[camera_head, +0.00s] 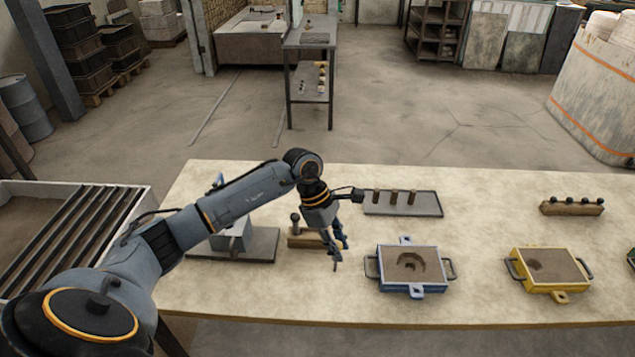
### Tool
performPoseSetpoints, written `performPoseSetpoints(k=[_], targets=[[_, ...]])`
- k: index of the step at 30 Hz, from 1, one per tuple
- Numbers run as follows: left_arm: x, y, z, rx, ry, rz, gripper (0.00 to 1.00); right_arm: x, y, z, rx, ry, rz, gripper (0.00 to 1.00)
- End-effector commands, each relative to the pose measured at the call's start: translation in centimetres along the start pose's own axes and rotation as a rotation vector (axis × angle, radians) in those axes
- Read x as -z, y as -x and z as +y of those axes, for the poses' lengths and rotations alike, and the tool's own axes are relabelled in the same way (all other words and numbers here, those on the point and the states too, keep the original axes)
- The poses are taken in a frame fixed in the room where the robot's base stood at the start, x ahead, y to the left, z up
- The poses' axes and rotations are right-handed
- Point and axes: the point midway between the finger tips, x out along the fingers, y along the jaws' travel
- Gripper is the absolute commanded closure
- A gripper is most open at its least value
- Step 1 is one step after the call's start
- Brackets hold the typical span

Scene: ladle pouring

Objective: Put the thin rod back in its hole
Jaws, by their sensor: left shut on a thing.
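My left gripper (337,252) points down above the table, just left of the blue-framed mould box. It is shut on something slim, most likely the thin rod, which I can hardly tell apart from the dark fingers. A wooden block (300,241) lies just left of and behind the fingers, partly hidden by them. A dark-headed peg (295,222) stands at its left end. I cannot make out any empty hole in the block. My right gripper is not in view.
The blue mould box (439,257) has a hollow in its sand. A yellow mould box (515,270) stands to the right. A dark tray (428,211) with several upright brown pegs lies behind. Another wooden block (551,209) holds several dark knobs. The table (490,215) is clear between them.

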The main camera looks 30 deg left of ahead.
Motion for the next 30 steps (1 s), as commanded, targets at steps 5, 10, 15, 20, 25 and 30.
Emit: performPoseSetpoints(k=[5,10,15,20,25,30], targets=[[2.1,3.8,4.9,-0.199,0.458,-0.002,1.0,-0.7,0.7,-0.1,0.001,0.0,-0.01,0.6],[4.2,6.9,8.2,-0.347,0.81,-0.001,1.0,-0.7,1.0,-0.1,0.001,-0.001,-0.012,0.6],[5.7,8.9,10.0,-0.437,1.026,0.0,1.0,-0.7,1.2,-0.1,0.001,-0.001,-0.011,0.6],[6.3,9.3,10.5,-0.465,1.099,0.0,1.0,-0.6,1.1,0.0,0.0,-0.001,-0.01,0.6],[6.6,8.7,10.5,-0.466,1.103,0.001,1.0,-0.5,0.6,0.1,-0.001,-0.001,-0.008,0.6],[7.0,7.4,10.5,-0.465,1.101,0.001,1.0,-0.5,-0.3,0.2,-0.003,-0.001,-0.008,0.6]])
